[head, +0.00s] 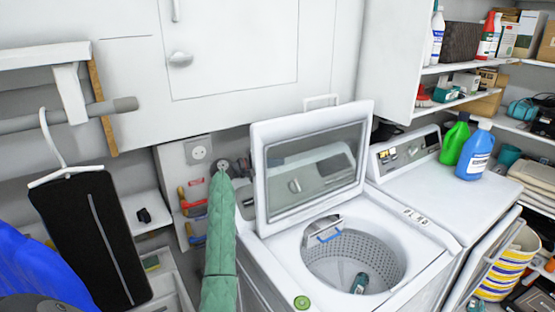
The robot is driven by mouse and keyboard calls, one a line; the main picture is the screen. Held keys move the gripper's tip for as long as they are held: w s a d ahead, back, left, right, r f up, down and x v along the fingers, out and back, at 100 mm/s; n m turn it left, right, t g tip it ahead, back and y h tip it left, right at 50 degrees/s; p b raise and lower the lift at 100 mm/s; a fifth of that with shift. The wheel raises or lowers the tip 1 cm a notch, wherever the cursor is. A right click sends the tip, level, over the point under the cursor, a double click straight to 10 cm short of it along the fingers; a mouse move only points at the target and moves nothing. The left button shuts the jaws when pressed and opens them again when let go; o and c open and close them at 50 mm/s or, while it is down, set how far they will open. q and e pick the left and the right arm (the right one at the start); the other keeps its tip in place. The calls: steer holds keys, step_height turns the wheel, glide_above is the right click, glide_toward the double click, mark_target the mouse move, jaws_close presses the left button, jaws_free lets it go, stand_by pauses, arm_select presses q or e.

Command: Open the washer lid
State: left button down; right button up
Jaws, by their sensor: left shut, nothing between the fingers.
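The washer (270,265) is a white top-loader in the lower middle. Its lid (262,190) stands upright on the rear edge, open, with a grey window in a white frame. The opening is uncovered and shows the perforated metal drum (345,252). A small dark teal object lies in the drum (360,283). A dark grey rounded part at the bottom left edge looks like my left gripper or arm (32,304); it is mostly cut off, well left of the washer, and touches nothing on it. My right gripper does not show.
A second white machine (437,185) stands at the right, with a green bottle (454,140) and a blue bottle (475,152) on top. A green quilted item (220,235) stands left of the washer. A black garment (92,235) hangs further left. A white cabinet (235,55) is behind.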

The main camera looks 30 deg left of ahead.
arm_select(q)
steer(key=shift+w+d, duration=0.15)
steer(key=shift+d, duration=0.1)
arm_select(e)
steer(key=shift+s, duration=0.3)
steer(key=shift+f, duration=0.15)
